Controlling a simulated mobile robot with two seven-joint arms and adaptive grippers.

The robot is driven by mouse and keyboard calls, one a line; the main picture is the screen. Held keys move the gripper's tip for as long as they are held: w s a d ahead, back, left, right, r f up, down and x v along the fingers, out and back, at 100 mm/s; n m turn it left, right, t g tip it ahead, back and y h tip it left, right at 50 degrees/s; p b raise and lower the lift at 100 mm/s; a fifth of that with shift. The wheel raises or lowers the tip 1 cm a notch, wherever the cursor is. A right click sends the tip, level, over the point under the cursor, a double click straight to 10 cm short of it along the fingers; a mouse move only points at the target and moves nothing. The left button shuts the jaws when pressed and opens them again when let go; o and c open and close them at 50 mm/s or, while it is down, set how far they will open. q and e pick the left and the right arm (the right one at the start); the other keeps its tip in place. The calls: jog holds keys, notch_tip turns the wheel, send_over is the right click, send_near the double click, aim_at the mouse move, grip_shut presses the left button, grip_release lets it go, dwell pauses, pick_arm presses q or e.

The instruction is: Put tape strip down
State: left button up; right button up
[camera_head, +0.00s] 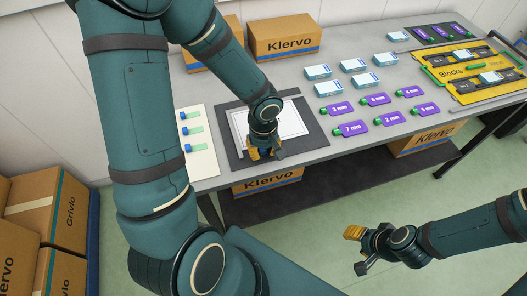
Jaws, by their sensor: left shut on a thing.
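My left gripper (265,152) points down at the front edge of a white sheet (290,122), which lies on a dark mat (233,120). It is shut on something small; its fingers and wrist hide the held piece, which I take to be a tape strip.
Klervo cartons (285,35) stand behind. The grey table (340,142) is bare along its front edge.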

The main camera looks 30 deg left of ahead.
aim_at(263, 151)
pick_arm(q)
jog(key=shift+f, duration=0.1)
jog(key=shift+f, duration=0.15)
jog(key=o, duration=0.7)
jog(key=shift+r, duration=0.5)
notch_tip(263, 151, up, 11)
jog(key=p, duration=0.3)
jog(key=shift+r+p, duration=0.2)
jog(key=shift+p, duration=0.1)
jog(key=shift+s, duration=0.1)
